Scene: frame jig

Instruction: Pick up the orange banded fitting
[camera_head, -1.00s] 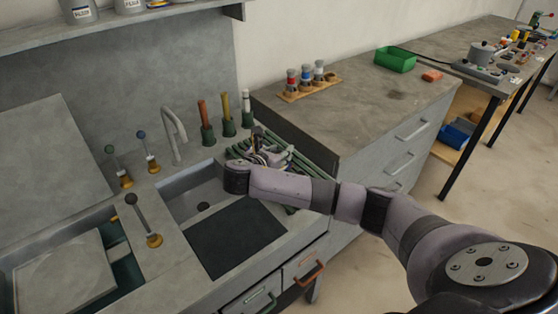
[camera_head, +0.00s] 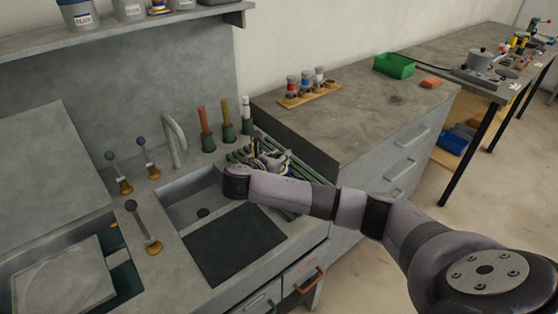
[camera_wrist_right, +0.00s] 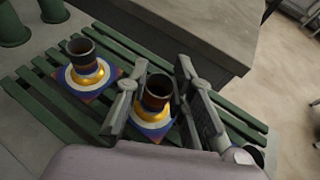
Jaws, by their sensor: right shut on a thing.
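My right gripper (camera_head: 268,161) is over the green slatted rack right of the sink. In the right wrist view its fingers (camera_wrist_right: 154,82) stand on either side of a banded fitting (camera_wrist_right: 156,102) and are shut on it. This fitting has a dark open tube with a reddish-brown band, a yellow collar and a blue and white base. Its base is at the slats; I cannot tell whether it touches them. A second, similar fitting (camera_wrist_right: 84,62) stands upright on the rack to the left, apart from the fingers. The exact band colours are hard to tell. My left gripper is not in view.
The green slatted rack (camera_wrist_right: 40,112) lies beside the sink (camera_head: 186,207). Green-based upright tools (camera_head: 207,142) and a tap (camera_head: 174,140) stand behind. A higher grey counter (camera_head: 345,125) is close on the right, with a wooden holder (camera_head: 309,94) and a green bin (camera_head: 395,66).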

